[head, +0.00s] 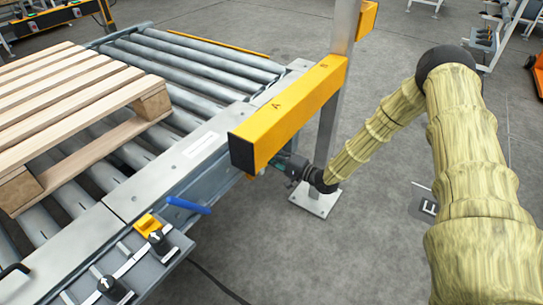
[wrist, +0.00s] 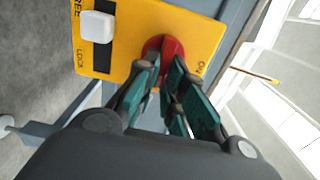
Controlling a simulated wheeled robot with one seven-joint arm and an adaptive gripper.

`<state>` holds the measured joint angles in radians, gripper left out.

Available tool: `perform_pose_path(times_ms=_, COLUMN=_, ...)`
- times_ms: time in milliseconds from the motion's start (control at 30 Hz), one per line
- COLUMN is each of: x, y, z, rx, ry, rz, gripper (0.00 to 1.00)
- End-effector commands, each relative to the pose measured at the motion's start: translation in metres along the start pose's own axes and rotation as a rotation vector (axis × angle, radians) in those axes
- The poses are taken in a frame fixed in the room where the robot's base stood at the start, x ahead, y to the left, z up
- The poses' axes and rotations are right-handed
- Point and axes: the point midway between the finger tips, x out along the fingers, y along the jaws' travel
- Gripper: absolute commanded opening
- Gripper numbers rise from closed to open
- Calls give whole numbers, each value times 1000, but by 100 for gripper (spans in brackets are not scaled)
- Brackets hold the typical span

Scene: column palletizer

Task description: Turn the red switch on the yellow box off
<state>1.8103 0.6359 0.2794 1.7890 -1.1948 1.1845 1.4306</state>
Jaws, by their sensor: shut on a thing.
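The yellow box (wrist: 135,60) fills the upper middle of the wrist view. Its red switch (wrist: 172,47) is a round knob near the box's right end, beside lettering that seems to read ON. My gripper (wrist: 162,76) is shut on the red switch, with a green-padded finger on either side. The fingers hide part of the knob, so its exact angle is hard to tell. In the head view my gripper (head: 284,164) reaches in at the end of a yellow beam; the red switch is hidden there.
A white knob (wrist: 97,26) sits on a black strip marked LOCK on the same box. In the head view, the yellow beam (head: 290,112) and a metal post (head: 335,110) stand close to my gripper. A roller conveyor (head: 190,65) with a wooden pallet (head: 75,90) lies left. A blue handle (head: 188,205) sticks out.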

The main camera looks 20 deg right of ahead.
Motion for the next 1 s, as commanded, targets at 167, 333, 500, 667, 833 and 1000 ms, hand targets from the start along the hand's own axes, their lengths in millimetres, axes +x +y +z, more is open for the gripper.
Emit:
perform_pose_path(times_ms=167, x=-1, y=1, z=-1, rx=1, ry=3, rz=1, gripper=0)
perform_pose_path(times_ms=333, x=0, y=0, z=-1, rx=0, ry=2, rz=1, gripper=32)
perform_pose_path(times_ms=500, x=0, y=0, z=0, rx=0, ry=1, rz=0, gripper=32)
perform_pose_path(times_ms=667, x=-3, y=0, z=-1, rx=0, ry=1, rz=1, gripper=32)
perform_pose_path(times_ms=833, x=-21, y=0, z=-1, rx=1, ry=3, rz=1, gripper=32)
perform_pose_path(times_ms=1000, x=-52, y=0, z=-1, rx=2, ry=4, rz=1, gripper=32)
